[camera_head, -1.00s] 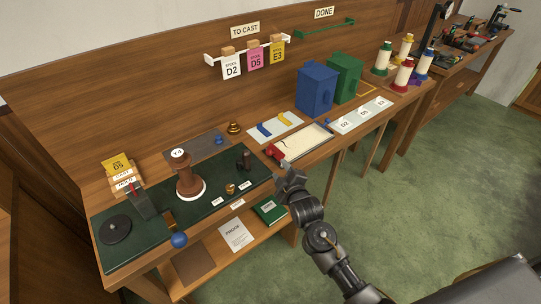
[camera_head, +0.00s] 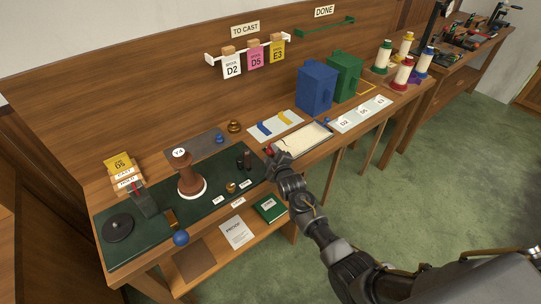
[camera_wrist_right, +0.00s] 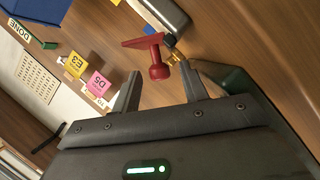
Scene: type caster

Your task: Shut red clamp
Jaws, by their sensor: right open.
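The red clamp (camera_wrist_right: 157,62) shows in the right wrist view as a flat red lever on a round red knob, beside a brass fitting (camera_wrist_right: 173,55). In the head view only a small red part (camera_head: 269,149) shows, at the near left corner of the cream tray, with my gripper hiding the rest. My right gripper (camera_head: 279,157) is at the clamp. In the wrist view its fingers (camera_wrist_right: 160,88) are apart, with the red knob just beyond the gap between their tips. Contact cannot be told. My left gripper is not in view.
The cream tray (camera_head: 305,139) lies right of the gripper. A dark green mat (camera_head: 213,204) with a brown spool (camera_head: 191,177) lies to the left. Blue (camera_head: 316,87) and green (camera_head: 344,76) boxes stand behind. Open floor lies in front of the bench.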

